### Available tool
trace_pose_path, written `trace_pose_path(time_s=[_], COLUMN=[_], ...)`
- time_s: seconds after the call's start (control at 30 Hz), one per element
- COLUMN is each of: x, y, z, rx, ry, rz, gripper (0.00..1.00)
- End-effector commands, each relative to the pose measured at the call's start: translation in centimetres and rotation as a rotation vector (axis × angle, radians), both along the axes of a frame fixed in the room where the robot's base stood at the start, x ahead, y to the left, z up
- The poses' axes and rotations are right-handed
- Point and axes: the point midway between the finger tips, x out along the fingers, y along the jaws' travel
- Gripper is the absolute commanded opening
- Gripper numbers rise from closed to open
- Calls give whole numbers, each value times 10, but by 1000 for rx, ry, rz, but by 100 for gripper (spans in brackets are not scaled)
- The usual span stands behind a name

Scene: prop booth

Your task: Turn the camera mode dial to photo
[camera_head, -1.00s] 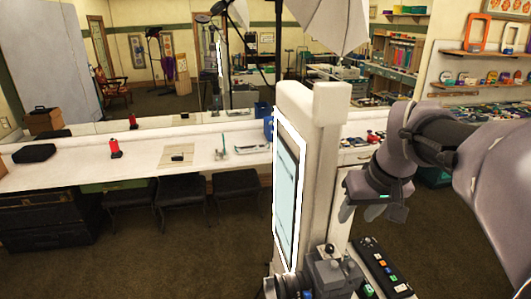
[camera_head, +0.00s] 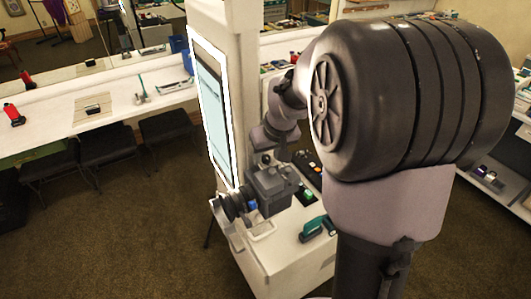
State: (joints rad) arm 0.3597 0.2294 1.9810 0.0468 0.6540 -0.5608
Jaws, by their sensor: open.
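The dark grey camera (camera_head: 272,190) sits on the white kiosk's counter, its lens pointing left. A small black ball-shaped knob (camera_head: 265,158) shows at its top. I cannot make out the mode dial or its setting at this size. My gripper (camera_head: 272,143) is just above and behind the camera top, close to the knob. It looks empty and open, but its fingertips are small and partly hidden. I cannot tell whether it touches anything. My large arm link covers the area to the right.
The white kiosk column with a lit screen (camera_head: 212,105) rises behind the camera. A teal and black tool (camera_head: 318,228) lies on the counter (camera_head: 285,255). A long white table (camera_head: 120,110) stands at the back left.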

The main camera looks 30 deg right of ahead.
Motion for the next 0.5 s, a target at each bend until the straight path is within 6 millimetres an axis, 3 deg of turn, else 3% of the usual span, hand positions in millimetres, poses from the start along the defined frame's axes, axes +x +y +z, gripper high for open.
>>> trace_pose_path(time_s=[0.07,0.27,0.5], x=[0,0,0], y=[0,0,0], z=[0,0,0], rx=[0,0,0], ry=[0,0,0], rz=[0,0,-4], gripper=[42,3,0])
